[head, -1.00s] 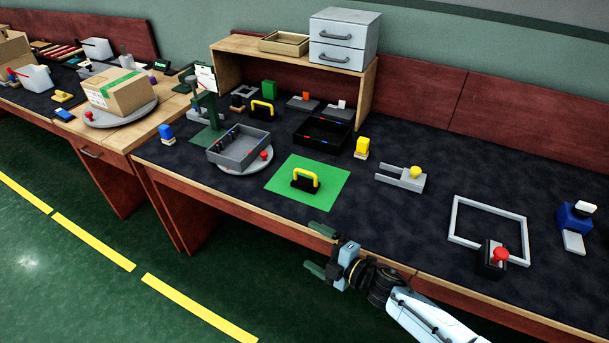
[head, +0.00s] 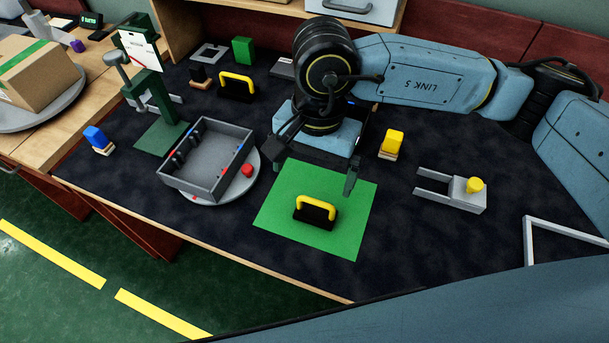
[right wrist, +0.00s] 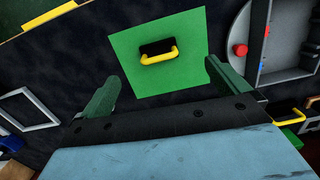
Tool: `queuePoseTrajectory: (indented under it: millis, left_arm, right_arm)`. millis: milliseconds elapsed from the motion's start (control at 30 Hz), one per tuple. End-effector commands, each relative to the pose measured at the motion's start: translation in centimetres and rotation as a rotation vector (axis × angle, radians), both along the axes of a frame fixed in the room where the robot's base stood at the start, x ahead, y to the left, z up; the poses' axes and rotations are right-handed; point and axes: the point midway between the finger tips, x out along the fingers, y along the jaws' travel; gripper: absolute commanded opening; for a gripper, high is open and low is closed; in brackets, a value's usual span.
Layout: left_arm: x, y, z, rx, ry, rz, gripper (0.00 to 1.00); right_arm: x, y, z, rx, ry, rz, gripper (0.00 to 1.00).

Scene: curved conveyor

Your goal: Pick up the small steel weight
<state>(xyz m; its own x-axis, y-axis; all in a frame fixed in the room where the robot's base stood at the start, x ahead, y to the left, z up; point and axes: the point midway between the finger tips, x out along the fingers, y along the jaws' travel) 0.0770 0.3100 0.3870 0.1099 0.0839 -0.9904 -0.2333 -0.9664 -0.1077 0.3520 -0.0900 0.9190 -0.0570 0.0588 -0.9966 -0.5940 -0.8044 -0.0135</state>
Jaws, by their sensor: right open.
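A dark block with a yellow handle (head: 316,211) stands on a green mat (head: 345,235); it also shows in the right wrist view (right wrist: 155,47). A similar yellow-handled dark block (head: 236,87) stands farther back on the bench. Nothing else in view is clearly a steel weight, and I cannot tell from looks which block it is. My right gripper (head: 317,163) is open and empty above the far edge of the mat, behind the front block and apart from it. In the right wrist view its green fingers frame the mat's near edge. My left gripper is not in view.
A grey divided tray (head: 208,160) sits on a round turntable left of the mat. A yellow-topped block (head: 392,143) and a grey fork-shaped fixture (head: 455,190) stand to the right. A green press stand (head: 150,90) is at the left.

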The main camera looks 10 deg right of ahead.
Motion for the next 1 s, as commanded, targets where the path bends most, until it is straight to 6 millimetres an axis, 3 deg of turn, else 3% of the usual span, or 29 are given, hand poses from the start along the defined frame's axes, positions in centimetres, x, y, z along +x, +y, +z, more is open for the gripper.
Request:
queuePoseTrajectory:
  millis: [133, 433, 667, 1000]
  left_arm:
    - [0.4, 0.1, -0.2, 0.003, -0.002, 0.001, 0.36]
    - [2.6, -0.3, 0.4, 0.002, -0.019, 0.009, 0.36]
    - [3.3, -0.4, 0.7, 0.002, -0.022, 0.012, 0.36]
    - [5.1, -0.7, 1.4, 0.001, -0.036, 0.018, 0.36]
  right_arm:
    - [0.3, -1.2, -0.8, -0.062, -0.056, 0.044, 1.0]
    - [0.2, -1.2, -6.4, -0.061, -0.053, 0.044, 1.0]
    - [0.3, -1.1, -8.1, -0.058, -0.055, 0.041, 1.0]
    - [0.1, -1.2, -12.7, -0.058, -0.054, 0.041, 1.0]
